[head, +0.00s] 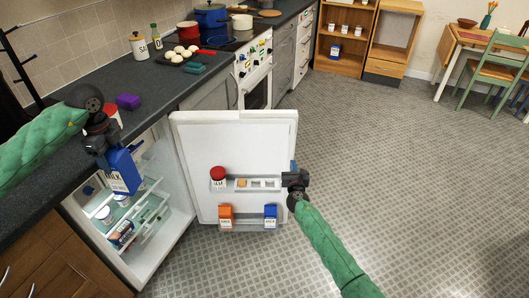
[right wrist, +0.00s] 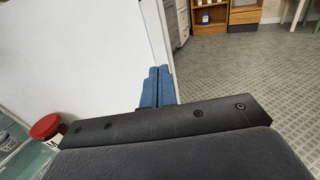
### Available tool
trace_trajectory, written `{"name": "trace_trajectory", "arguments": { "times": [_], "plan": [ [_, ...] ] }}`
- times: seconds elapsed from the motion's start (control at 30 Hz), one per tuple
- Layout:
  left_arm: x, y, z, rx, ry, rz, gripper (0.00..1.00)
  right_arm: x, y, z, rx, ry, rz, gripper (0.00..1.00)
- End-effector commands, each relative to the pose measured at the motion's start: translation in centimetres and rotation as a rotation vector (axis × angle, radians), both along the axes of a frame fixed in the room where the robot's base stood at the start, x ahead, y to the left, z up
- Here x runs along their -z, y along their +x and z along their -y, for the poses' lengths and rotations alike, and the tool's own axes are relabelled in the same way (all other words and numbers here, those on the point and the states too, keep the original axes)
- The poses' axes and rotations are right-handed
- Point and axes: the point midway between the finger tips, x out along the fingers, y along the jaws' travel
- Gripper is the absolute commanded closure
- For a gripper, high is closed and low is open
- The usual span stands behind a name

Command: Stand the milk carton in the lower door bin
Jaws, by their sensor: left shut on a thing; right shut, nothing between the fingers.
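My left gripper (head: 104,148) is shut on a blue and white milk carton (head: 124,175). It holds the carton, tilted, at the front of the open fridge (head: 160,245), left of the door. The white fridge door (head: 198,150) stands wide open. Its lower door bin (head: 247,227) holds an orange carton (head: 225,213) at the left and another blue carton (head: 270,213) at the right, with a gap between them. My right gripper (head: 292,168) is shut and empty beside the door's free edge. Its blue fingers (right wrist: 158,88) show against that edge in the right wrist view; contact is unclear.
The upper door bin (head: 240,188) holds a red-lidded jar (head: 218,176) and small items. Jars and a can (head: 121,232) sit on the fridge shelves. The dark counter (head: 150,82) runs above the fridge. The floor (head: 390,160) right of the door is clear.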

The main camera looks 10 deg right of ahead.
Motion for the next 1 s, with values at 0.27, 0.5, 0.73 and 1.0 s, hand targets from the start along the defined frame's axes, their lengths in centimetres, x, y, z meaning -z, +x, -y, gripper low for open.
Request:
{"name": "trace_trajectory", "arguments": {
  "times": [0.27, 0.5, 0.73, 1.0],
  "plan": [
    [-0.1, 0.0, 0.0, 0.0, 0.0, 0.001, 1.0, -0.1, 4.1, 0.7, 0.001, 0.001, 0.0, 1.0],
    [-0.1, 0.0, 0.0, 0.0, 0.0, 0.001, 1.0, 0.0, 6.9, 1.2, 0.0, 0.001, 0.0, 1.0],
    [-0.1, 0.0, 0.0, 0.0, -0.001, 0.002, 1.0, 0.0, 8.1, 1.4, 0.0, 0.002, 0.0, 1.0],
    [-0.1, 0.0, 0.0, 0.0, -0.001, 0.002, 1.0, 0.0, 8.2, 1.4, 0.0, 0.002, -0.001, 1.0]
  ]
}}
